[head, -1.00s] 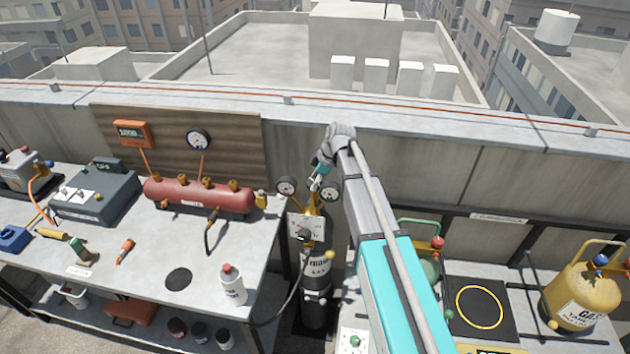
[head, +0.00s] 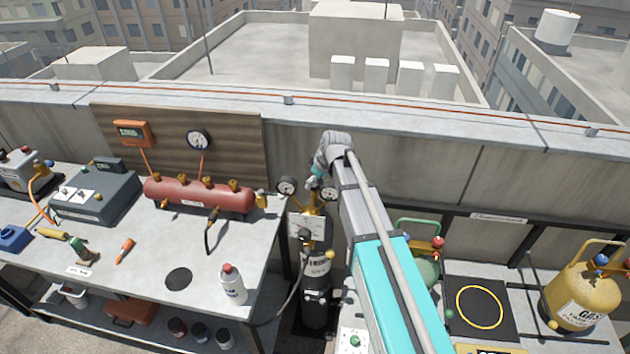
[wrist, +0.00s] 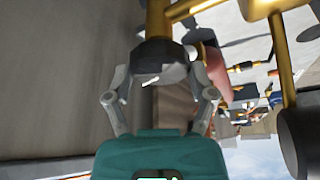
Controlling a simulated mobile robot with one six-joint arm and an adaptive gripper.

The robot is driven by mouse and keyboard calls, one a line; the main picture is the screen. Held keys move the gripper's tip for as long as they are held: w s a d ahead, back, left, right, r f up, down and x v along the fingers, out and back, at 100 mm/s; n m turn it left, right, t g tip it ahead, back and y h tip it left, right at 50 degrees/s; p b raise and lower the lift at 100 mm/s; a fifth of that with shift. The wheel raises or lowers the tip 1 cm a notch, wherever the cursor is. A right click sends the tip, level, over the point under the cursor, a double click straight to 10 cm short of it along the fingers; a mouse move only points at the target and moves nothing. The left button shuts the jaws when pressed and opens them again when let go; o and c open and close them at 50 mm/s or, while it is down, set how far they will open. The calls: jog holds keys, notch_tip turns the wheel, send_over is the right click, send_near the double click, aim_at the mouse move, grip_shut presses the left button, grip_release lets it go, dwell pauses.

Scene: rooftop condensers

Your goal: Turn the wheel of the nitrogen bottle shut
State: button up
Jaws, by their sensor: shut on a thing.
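The nitrogen bottle (head: 317,292) is a black cylinder standing upright in the gap beside the left bench. Brass fittings and two round gauges, left (head: 287,186) and right (head: 329,193), sit at its top. My gripper (head: 314,184) is at the valve between the gauges, and my wrist and arm hide part of it. In the wrist view the dark wheel (wrist: 162,62) sits on a brass stem (wrist: 158,20). My gripper's two grey fingers (wrist: 160,80) are closed around the wheel from both sides. How far the wheel is turned cannot be told.
A bench (head: 130,245) with a red manifold (head: 200,194) and a white bottle (head: 233,286) stands left. A yellow gas cylinder (head: 578,298) and a green cylinder (head: 428,268) stand right. The parapet wall (head: 410,165) rises close behind. A hose hangs beside the bottle.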

dwell(0.4)
jog(key=o, duration=1.1)
jog(key=shift+c, duration=0.2)
jog(key=shift+n, duration=0.3)
